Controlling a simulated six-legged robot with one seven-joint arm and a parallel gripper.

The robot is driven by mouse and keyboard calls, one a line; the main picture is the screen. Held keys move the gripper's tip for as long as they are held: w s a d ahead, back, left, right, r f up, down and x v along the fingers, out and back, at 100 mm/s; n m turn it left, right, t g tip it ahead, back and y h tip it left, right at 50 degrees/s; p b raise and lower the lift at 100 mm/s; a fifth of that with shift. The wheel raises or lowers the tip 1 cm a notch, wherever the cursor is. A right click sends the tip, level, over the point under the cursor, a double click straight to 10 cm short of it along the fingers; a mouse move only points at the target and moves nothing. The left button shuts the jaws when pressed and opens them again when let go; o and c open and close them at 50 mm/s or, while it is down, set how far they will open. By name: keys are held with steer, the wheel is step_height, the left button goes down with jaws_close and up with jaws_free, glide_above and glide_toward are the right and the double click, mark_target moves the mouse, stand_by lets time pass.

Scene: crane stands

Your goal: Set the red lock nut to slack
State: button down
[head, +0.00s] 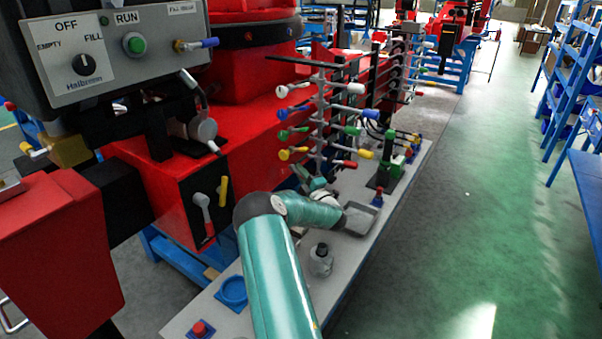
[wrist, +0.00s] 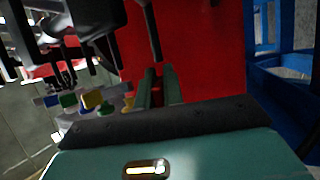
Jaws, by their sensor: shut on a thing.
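My gripper (wrist: 160,82) shows in the wrist view with its two narrow dark green fingers close together. A thin red piece (wrist: 157,78) shows between them, which looks like the red lock nut, though it blends into the red panel behind. In the head view, my gripper (head: 316,184) is partly hidden by my wrist, at the foot of a stand (head: 319,110) with coloured levers. The lowest lever, with a red handle (head: 345,164), sticks out just above and right of it. The lock nut's setting cannot be read.
Yellow (head: 357,153), green and blue levers stick out above my gripper. A grey tray (head: 361,219), a small clear jar (head: 320,261) and a blue dish (head: 232,292) lie on the bench. A control box (head: 88,62) hangs at upper left. The green floor at right is open.

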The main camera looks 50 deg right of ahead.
steer(key=c, duration=1.5)
jaws_free()
steer(key=v, duration=1.4)
steer(key=shift+w, duration=0.1)
